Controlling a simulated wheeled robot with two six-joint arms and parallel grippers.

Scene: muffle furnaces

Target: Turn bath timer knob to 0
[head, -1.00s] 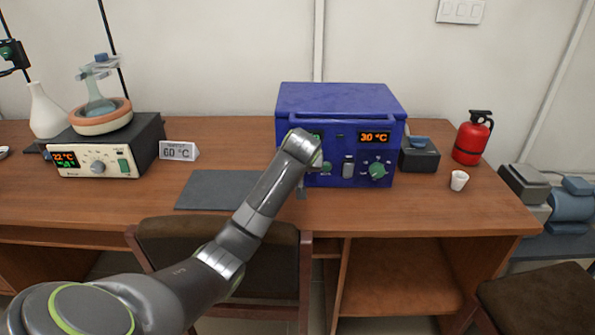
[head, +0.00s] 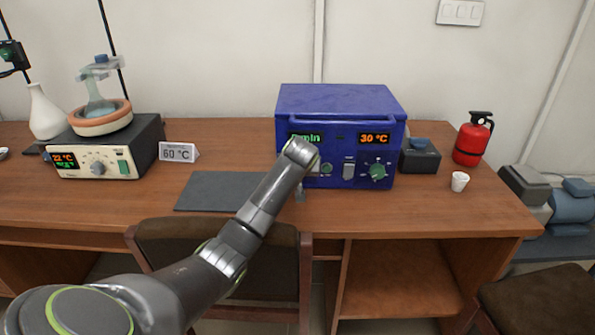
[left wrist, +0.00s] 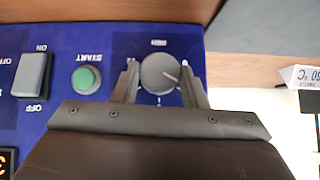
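The blue bath unit (head: 340,105) stands on the desk, with a green minutes display partly covered by my left arm in the head view. Its grey round knob (left wrist: 160,73), with a pale pointer line, shows in the left wrist view, where the panel appears upside down. My left gripper (left wrist: 160,68) has one finger on each side of this knob, close to it. Whether the fingers press on it is not clear. In the head view my arm hides the knob and fingertips. My right gripper is not in view.
On the same panel are a green START button (left wrist: 87,80), an ON/OFF switch (left wrist: 33,75) and a green knob (head: 377,171). A dark mat (head: 215,190) lies left of the unit. A fire extinguisher (head: 472,140) and a white cup (head: 459,181) stand to its right.

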